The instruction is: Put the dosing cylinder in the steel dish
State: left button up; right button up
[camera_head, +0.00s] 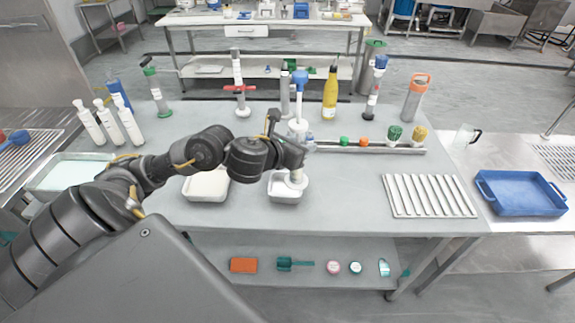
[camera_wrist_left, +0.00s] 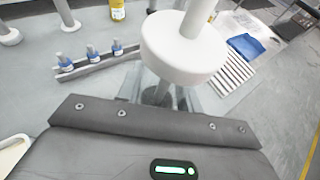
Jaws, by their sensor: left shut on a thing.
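The dosing cylinder is a white upright shaft with a wide round collar; in the head view its lower end (camera_head: 296,181) shows at the steel dish. My left gripper (camera_head: 303,150) is shut on it, and the gripper hides part of the shaft. In the left wrist view the cylinder's white collar (camera_wrist_left: 183,52) fills the upper middle, close in front of the gripper. The small pale steel dish (camera_head: 286,197) stands near the table's front edge, under the cylinder. I cannot tell whether the cylinder touches the dish floor. My right gripper is not in view.
A similar dish with pale contents (camera_head: 206,187) stands just left. A rail with several coloured caps (camera_head: 365,149) lies behind to the right. A yellow bottle (camera_head: 330,95) and other upright tools stand at the back. A ribbed rack (camera_head: 429,196) and blue tray (camera_head: 521,193) are at right.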

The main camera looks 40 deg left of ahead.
pick_arm(q)
jog(key=w+a+f+b, duration=0.1)
jog(key=a+f+b, duration=0.2)
jog(key=f, duration=0.6)
jog(key=shift+w+a, duration=0.15)
jog(key=shift+a, duration=0.85)
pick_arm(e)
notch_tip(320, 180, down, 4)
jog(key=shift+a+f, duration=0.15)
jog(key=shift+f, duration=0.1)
pick_arm(q)
jog(key=shift+f+b, duration=0.2)
jog(key=shift+b, duration=0.15)
jog(key=o, duration=1.2)
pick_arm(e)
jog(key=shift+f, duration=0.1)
pick_arm(q)
jog(key=shift+r, duration=0.15)
